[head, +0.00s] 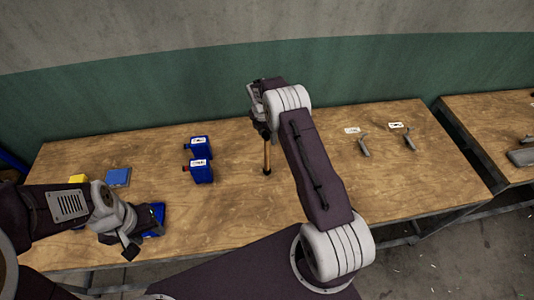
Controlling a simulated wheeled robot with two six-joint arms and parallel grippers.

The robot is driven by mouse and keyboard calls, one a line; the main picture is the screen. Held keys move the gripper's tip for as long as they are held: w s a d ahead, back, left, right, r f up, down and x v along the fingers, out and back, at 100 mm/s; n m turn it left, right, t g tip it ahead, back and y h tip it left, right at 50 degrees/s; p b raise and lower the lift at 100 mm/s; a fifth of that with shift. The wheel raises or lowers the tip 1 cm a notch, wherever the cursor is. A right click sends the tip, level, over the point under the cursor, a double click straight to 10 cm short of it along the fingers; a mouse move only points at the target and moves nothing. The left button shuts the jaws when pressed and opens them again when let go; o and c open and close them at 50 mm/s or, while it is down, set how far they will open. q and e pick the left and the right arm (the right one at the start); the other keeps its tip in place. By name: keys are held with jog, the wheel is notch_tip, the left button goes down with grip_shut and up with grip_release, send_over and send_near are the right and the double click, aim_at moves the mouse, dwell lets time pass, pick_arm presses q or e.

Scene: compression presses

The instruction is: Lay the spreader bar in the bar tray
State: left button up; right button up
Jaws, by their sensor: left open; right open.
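A thin brass-coloured bar with a dark foot (267,158) is upright at the middle of the wooden table; it may be the spreader bar. My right gripper (261,120) is open at its upper end, partly hidden by its own arm. I cannot tell whether the bar touches the gripper. My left gripper (143,241) is open, low over the front left of the table. A blue object (156,212) lies just beyond it, partly covered by the gripper. I cannot tell which object is the bar tray.
Two blue containers with red parts (202,173) stand left of the middle. A flat blue block (117,177) and a yellow block (77,179) are at left. Two grey tools (364,147) lie by white labels at right. A second table (490,120) stands beyond a gap.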

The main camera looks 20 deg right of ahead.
grip_shut()
dwell(1.3)
